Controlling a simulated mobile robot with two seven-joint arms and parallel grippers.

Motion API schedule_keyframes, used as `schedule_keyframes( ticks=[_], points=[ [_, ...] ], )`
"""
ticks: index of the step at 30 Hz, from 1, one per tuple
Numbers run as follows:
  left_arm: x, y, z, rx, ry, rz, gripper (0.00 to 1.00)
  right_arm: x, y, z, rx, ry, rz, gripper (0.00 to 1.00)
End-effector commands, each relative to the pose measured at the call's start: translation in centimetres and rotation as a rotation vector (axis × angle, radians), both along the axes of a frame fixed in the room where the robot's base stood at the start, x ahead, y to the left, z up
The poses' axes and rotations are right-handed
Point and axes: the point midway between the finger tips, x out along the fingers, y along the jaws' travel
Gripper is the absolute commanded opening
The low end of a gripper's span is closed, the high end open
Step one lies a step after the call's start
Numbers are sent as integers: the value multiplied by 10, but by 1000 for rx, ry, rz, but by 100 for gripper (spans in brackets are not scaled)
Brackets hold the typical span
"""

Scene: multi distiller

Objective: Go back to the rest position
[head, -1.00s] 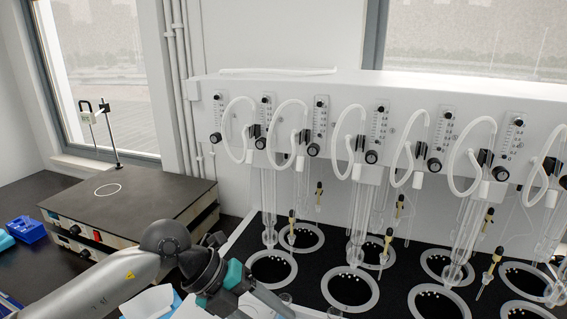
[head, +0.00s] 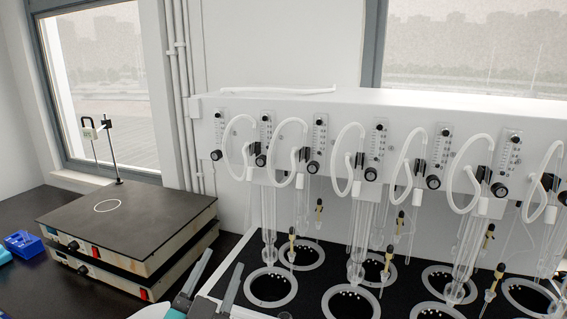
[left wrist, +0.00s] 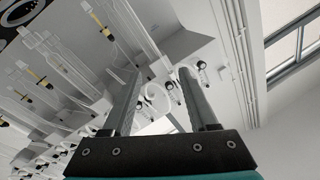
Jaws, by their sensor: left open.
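My left gripper (head: 212,287) shows at the bottom of the head view, left of the distiller's black deck. Its two grey fingers point up and stand apart. In the left wrist view the fingers (left wrist: 158,95) are spread, with nothing between them. The multi distiller (head: 290,100) fills the right of the head view, with white tubes, flow meters and glass columns above round wells. It also shows in the left wrist view (left wrist: 195,45), tilted, beyond the fingers. My right gripper is not in either view.
A hot plate with a black top (head: 125,215) stands at the left, with a thin stand (head: 117,150) behind it. A blue rack (head: 24,243) sits at the far left on the dark bench. Windows and a white wall are behind.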

Motion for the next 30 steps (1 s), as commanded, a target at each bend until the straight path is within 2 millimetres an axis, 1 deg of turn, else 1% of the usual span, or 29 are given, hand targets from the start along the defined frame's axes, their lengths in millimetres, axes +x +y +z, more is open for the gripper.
schedule_keyframes(
  ticks=[1, 2, 3, 5, 6, 8, 9, 11, 12, 14, 15, 17, 18, 20, 21, 24, 26, 29, 30],
  points=[
    [-8, 14, -24, -34, 108, 59, 59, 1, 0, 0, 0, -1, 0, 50],
    [-13, 22, -39, -50, 172, 93, 59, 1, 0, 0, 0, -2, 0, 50],
    [-21, 31, -58, -69, 260, 132, 59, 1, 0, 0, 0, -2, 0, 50],
    [-38, 43, -88, -93, 398, 185, 59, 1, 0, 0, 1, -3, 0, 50],
    [-51, 50, -107, -107, 490, 215, 59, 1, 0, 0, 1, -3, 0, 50],
    [-74, 57, -134, -124, 627, 249, 59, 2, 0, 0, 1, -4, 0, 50],
    [-90, 60, -150, -133, 715, 266, 59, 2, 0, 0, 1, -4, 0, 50],
    [-115, 62, -170, -144, 837, 283, 59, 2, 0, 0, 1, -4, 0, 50],
    [-131, 63, -182, -148, 912, 289, 59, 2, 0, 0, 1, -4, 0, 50],
    [-155, 62, -196, -155, 1016, 292, 59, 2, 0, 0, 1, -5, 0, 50],
    [-170, 62, -204, -157, 1081, 292, 59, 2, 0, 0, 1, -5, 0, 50],
    [-193, 60, -213, -161, 1174, 288, 59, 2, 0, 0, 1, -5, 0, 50],
    [-207, 59, -218, -164, 1233, 283, 59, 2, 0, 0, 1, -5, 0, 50],
    [-230, 56, -225, -165, 1320, 272, 59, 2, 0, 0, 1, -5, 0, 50],
    [-246, 54, -228, -167, 1379, 263, 59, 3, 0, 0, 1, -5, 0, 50],
    [-236, 54, -264, -160, 1378, 266, 59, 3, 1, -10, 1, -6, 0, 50],
    [-233, 54, -282, -158, 1384, 266, 59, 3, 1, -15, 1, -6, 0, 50],
    [-230, 53, -316, -155, 1396, 268, 59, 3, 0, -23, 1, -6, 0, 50],
    [-230, 53, -331, -153, 1401, 268, 59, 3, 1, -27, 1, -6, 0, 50]
  ],
)
